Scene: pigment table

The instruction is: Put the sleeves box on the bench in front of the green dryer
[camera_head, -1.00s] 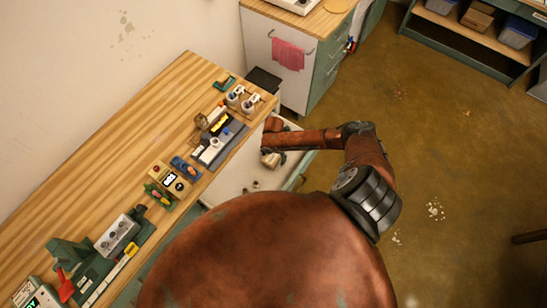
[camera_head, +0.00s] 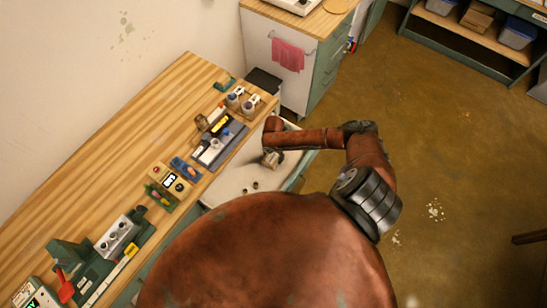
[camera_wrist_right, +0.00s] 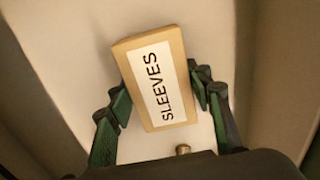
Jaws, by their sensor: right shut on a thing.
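The sleeves box (camera_wrist_right: 158,80) is a tan box with a white label reading SLEEVES. It sits tilted between the green-and-black fingers of my right gripper (camera_wrist_right: 160,98) in the right wrist view, which is shut on it. In the head view my right gripper (camera_head: 271,158) is over the open drawer (camera_head: 230,186) at the bench's front; the box cannot be made out there. The bench (camera_head: 112,140) has a wooden top. Several green items stand on it, among them a small one (camera_head: 225,83) at the far end; I cannot tell which is the dryer. My left gripper is not in view.
Small metal parts (camera_head: 255,186) lie in the drawer. A row of tools and devices (camera_head: 168,180) runs along the bench's front edge, with a green machine (camera_head: 70,262) at the near end. The bench top behind the row, toward the wall, is clear.

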